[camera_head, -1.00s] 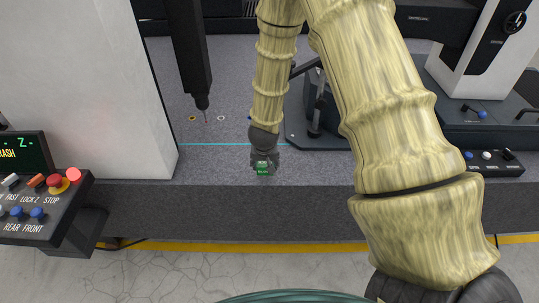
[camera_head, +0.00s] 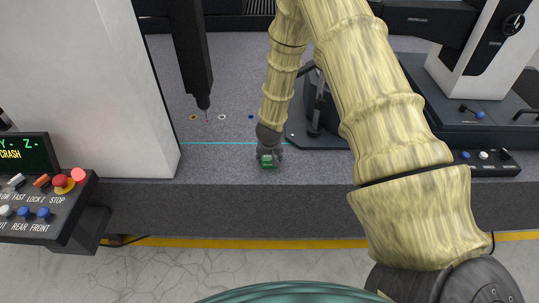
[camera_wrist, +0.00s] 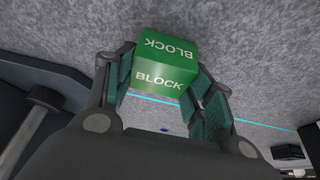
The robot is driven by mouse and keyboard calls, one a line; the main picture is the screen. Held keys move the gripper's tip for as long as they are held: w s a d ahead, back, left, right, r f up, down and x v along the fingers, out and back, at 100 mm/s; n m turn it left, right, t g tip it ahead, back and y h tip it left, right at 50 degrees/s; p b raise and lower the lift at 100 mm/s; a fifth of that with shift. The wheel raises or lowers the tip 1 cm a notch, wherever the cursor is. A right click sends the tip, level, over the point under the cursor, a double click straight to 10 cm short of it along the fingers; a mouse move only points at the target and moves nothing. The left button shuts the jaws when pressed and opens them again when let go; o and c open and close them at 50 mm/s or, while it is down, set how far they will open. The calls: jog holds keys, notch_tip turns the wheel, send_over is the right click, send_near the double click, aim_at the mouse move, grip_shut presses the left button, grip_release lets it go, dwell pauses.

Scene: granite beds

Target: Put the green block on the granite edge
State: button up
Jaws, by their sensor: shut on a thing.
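The green block (camera_head: 267,161), lettered "BLOCK", is between the fingers of my gripper (camera_head: 269,157) near the front edge of the granite bed (camera_head: 225,170). In the wrist view the green block (camera_wrist: 166,62) shows two lettered faces, and the fingers of my gripper (camera_wrist: 166,85) are shut on its sides. The granite (camera_wrist: 255,45) fills the background there. I cannot tell whether the block touches the granite. A cyan line (camera_head: 215,143) crosses the bed just behind the gripper.
A black probe (camera_head: 203,102) hangs at the left above small coloured rings. A dark stand (camera_head: 314,125) is just right of the gripper. A control panel (camera_head: 50,205) with buttons is at the left front. The granite left of the gripper is clear.

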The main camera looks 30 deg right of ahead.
dwell(0.3)
jog(key=o, duration=1.3)
jog(key=shift+f, duration=0.1)
jog(key=b+v, duration=0.2)
jog(key=v, duration=1)
jog(key=s+a+f+n+g, duration=0.1)
jog(key=s+a+f+n, duration=0.15)
jog(key=s+f, duration=0.5)
jog(key=s+a+f+n+g, duration=0.1)
jog(key=s+a+f, duration=0.3)
jog(key=s+f, duration=0.4)
jog(key=s+a+f, duration=0.2)
jog(key=s+a, duration=0.1)
jog(key=s, duration=0.4)
jog(key=s+a+f+n+g+y, duration=0.1)
jog(key=s+a+f, duration=0.1)
jog(key=s, duration=0.5)
jog(key=s+a+f+n+y, duration=0.1)
jog(key=s+a+f, duration=0.1)
jog(key=s+a, duration=0.2)
jog(key=s, duration=0.3)
jog(key=shift+s+f+g, duration=0.25)
jog(key=shift+s+g, duration=0.1)
jog(key=shift+g, duration=0.05)
jog(key=shift+n, duration=0.25)
